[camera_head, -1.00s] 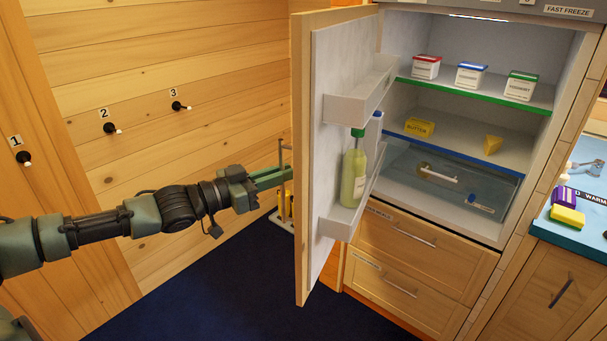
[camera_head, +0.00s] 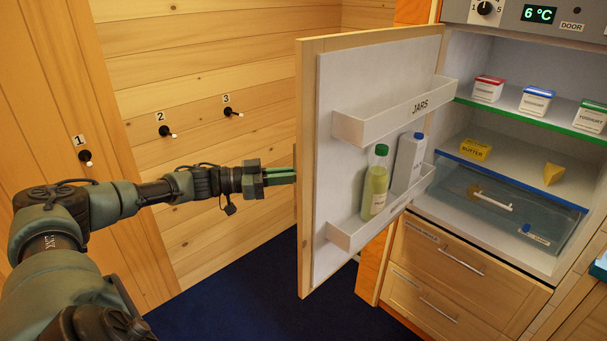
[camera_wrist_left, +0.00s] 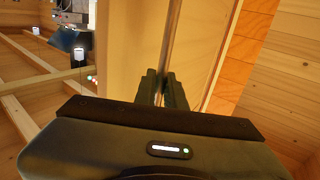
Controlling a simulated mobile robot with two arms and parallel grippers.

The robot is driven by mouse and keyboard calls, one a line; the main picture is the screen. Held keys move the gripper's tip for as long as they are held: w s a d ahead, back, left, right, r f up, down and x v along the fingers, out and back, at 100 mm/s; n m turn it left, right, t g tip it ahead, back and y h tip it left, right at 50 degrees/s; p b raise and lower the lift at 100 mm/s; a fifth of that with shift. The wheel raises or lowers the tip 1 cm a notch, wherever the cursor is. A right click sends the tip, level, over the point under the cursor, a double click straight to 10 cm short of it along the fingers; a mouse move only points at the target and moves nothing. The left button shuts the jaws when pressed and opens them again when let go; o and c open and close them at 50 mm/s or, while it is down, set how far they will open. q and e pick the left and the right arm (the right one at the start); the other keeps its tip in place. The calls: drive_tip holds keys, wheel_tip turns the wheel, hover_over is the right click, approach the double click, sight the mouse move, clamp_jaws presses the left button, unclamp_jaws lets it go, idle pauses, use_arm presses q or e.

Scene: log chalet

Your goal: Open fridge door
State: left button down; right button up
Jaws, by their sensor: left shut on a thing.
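The fridge door (camera_head: 307,180) stands wide open, swung out to the left, its white inner side facing me. Its wooden outer face fills the middle of the left wrist view (camera_wrist_left: 130,50). My left gripper (camera_head: 292,176) reaches the door's free edge from the left, its fingertips partly hidden behind it. In the left wrist view the gripper's fingers (camera_wrist_left: 163,88) are closed around a thin upright bar (camera_wrist_left: 172,40), which looks like the door handle. The fridge interior (camera_head: 500,140) is exposed. My right gripper is out of view.
The door shelves hold a green-capped bottle (camera_head: 376,183) and a white carton (camera_head: 408,160). Yoghurt tubs (camera_head: 536,100), butter (camera_head: 475,150) and cheese (camera_head: 552,173) sit inside. A wooden wall with numbered hooks (camera_head: 164,131) stands behind the arm. Dark blue floor (camera_head: 240,300) is clear below.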

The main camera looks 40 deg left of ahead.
use_arm(q)
drive_tip(key=shift+w+a+r, duration=0.15)
drive_tip(key=shift+a+r, duration=0.05)
drive_tip(key=shift+a, duration=0.2)
drive_tip(key=c, duration=1.6)
unclamp_jaws()
drive_tip(key=shift+o, duration=0.5)
drive_tip(key=shift+w+d+f, duration=0.15)
drive_tip(key=shift+d, duration=0.05)
drive_tip(key=shift+a, duration=0.1)
drive_tip(key=b+v, duration=0.2)
drive_tip(key=v, duration=0.5)
drive_tip(key=shift+s+a, duration=0.25)
drive_tip(key=shift+s, duration=0.05)
